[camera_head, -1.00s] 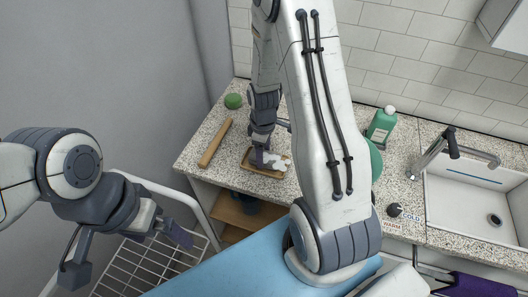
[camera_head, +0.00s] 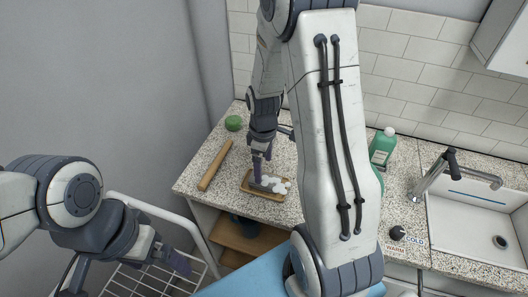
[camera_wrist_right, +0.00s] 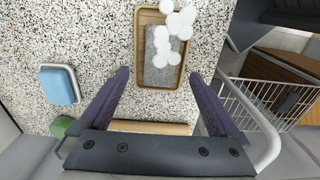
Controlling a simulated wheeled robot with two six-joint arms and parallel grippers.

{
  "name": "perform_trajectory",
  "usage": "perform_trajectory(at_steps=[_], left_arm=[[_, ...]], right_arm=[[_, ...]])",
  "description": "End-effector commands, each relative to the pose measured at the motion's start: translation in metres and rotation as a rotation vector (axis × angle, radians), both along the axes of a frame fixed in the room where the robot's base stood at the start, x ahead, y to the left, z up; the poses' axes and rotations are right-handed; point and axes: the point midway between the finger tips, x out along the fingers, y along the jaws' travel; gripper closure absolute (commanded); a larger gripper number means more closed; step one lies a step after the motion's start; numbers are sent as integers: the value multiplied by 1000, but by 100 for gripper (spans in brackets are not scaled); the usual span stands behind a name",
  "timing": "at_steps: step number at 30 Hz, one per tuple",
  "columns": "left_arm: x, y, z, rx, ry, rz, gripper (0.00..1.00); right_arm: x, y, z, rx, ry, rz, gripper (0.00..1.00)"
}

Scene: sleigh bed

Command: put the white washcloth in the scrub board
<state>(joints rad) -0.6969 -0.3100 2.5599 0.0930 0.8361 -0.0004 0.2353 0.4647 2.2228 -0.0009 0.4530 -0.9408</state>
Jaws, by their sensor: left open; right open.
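The scrub board, a shallow tan wooden tray (camera_head: 247,183), lies on the speckled counter; its rim shows in the right wrist view (camera_wrist_right: 141,40). On it lies a greyish-white cloth-like piece (camera_wrist_right: 156,70), apparently the washcloth, partly covered by white round foam-like lumps (camera_wrist_right: 175,22). They show as a pale bunch in the head view (camera_head: 272,184). My right gripper (camera_head: 262,160) is open just above the tray, pointing down; in the wrist view its fingers (camera_wrist_right: 160,76) stand either side of the tray, with nothing between them. My left gripper (camera_head: 128,272) is open and empty, low at left.
A wooden rod (camera_head: 215,165) and a green round item (camera_head: 234,123) lie left of the tray. A blue block in a dish (camera_wrist_right: 60,86) is on the counter. A green bottle (camera_head: 382,147), tap (camera_head: 437,172) and sink (camera_head: 480,215) are right. A wire rack (camera_head: 150,282) stands lower left.

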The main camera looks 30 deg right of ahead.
Motion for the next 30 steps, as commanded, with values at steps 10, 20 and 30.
perform_trajectory(at_steps=[10, 20, 30], left_arm=[[0, 0, -5, 0, 0, 0, 0], [0, 0, -5, 0, 0, 0, 0], [0, 0, -3, 0, 0, 0, 0]], right_arm=[[1, 0, 60, -1, -3, 0, 3], [0, 0, 67, 0, 0, 0, 3], [-1, 0, 49, 1, 6, 0, 3]])
